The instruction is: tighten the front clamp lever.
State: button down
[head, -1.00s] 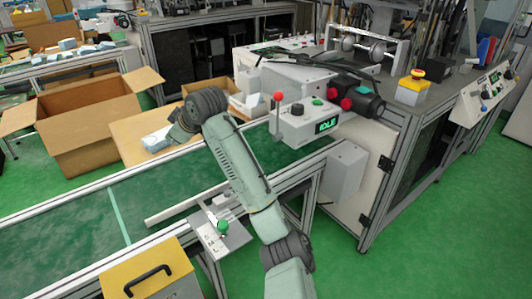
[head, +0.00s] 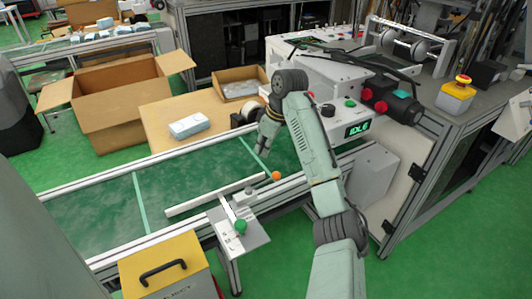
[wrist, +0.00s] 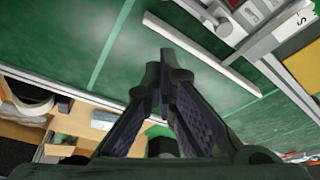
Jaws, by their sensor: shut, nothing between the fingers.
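The green-knobbed lever (head: 240,227), which I take as the front clamp lever, sits on a grey bracket plate (head: 256,237) at the conveyor's near edge. A pale guide bar (head: 215,195) runs over the belt beside it. A small orange ball (head: 276,175) shows farther right; what it belongs to is unclear. My gripper (head: 264,143) is above the belt, beyond the bar and away from the green knob. In the wrist view my gripper (wrist: 166,65) is shut and empty, with the guide bar (wrist: 203,53) beyond its tips. The green knob is not clear in that view.
The machine box with an IDLE display (head: 357,129) stands right of my gripper, partly behind my arm. A yellow box with a black handle (head: 163,272) is at the near left. A table (head: 160,115) with a pale pack (head: 190,125) lies beyond the conveyor. The left belt is clear.

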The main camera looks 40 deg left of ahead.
jog(key=p+x, duration=0.2)
jog(key=x, duration=0.6)
jog(key=shift+d+f, duration=0.1)
jog(key=shift+f, duration=0.05)
jog(key=d, duration=0.1)
jog(key=d+p, duration=0.1)
jog(key=shift+w+d+r, duration=0.3)
jog(key=shift+r, duration=0.1)
jog(key=shift+w+d, duration=0.1)
jog(key=shift+d, duration=0.45)
jog(key=shift+w, duration=0.1)
